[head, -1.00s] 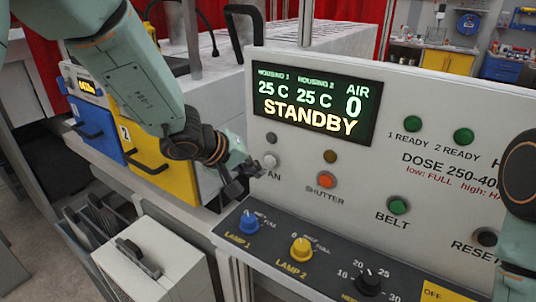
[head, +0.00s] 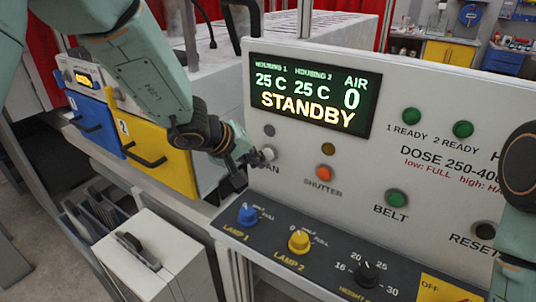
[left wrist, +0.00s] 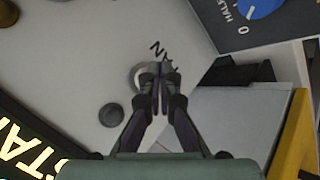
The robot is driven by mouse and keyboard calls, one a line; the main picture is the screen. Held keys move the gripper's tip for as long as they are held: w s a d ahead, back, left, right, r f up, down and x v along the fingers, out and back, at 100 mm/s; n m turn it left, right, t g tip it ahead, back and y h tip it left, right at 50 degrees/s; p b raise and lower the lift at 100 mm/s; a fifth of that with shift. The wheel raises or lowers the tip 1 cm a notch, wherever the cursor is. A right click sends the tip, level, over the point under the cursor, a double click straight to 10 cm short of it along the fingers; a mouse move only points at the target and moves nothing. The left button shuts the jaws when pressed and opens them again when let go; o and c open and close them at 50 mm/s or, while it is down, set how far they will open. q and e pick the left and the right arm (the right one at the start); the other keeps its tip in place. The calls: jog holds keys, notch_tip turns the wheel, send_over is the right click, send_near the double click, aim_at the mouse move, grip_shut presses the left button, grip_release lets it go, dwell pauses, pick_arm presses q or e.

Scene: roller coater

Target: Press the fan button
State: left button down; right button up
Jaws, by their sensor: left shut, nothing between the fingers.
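The fan button (head: 269,154) is a pale round knob on the light control panel, above the partly covered "FAN" label. My left gripper (head: 253,159) is shut and empty, with its tips right beside the button's left side in the head view. In the left wrist view the shut fingertips (left wrist: 157,75) overlap the edge of the pale button (left wrist: 138,74) and cover part of it. I cannot tell whether they touch it. The display (head: 315,95) reads "STANDBY" and air 0. My right gripper is out of view; only part of my right arm shows.
The orange shutter button (head: 324,174) and the green belt button (head: 396,199) sit right of the fan button. Lamp knobs, blue (head: 247,214) and yellow (head: 299,241), are on the lower ledge. A yellow drawer front (head: 155,155) stands left of the panel.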

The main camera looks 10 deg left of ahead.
pick_arm(q)
jog(key=shift+s+a+r, duration=0.1)
jog(key=shift+s+a, duration=0.05)
jog(key=shift+s, duration=0.05)
dwell(0.4)
jog(key=shift+w, duration=0.55)
jog(key=shift+d, duration=0.2)
